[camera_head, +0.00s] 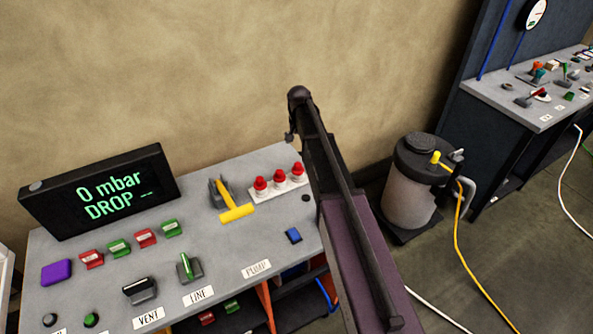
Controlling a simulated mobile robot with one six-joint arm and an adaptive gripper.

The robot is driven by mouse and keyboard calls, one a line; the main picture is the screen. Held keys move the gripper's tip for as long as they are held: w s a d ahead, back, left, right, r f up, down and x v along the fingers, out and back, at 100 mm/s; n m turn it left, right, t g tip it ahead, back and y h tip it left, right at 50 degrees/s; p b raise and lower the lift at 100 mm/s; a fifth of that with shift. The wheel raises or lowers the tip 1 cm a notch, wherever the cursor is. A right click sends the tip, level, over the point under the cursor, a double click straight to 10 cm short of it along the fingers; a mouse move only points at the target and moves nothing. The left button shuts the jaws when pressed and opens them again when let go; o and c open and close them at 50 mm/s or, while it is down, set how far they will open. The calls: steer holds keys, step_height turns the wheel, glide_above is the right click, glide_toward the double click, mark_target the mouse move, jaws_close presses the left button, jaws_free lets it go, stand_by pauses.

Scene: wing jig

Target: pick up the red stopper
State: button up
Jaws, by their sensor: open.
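Three red stoppers, the left one (260,183), the middle one (280,175) and the right one (298,169), stand upright in a row on a small white rack (262,194). The rack sits at the back right of the grey console top (225,262). My dark arm stands just right of the rack, with its upper end above and behind the stoppers. I cannot make out my gripper's fingers in this view. Nothing is seen touching the stoppers.
A yellow T-handle (236,213) stands left of the rack, and a blue button (293,235) lies in front of it. A black display (98,192) reads "0 mbar DROP". Several switches fill the console's left. A grey canister (410,200) with a yellow hose stands right.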

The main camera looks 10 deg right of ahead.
mark_target(298, 170)
steer(key=shift+f+b, duration=4.25)
steer(key=shift+f, duration=0.05)
steer(key=shift+f, duration=0.15)
step_height(298, 170, down, 5)
steer(key=b, duration=0.5)
steer(key=shift+w+a, duration=0.1)
steer(key=c, duration=1.1)
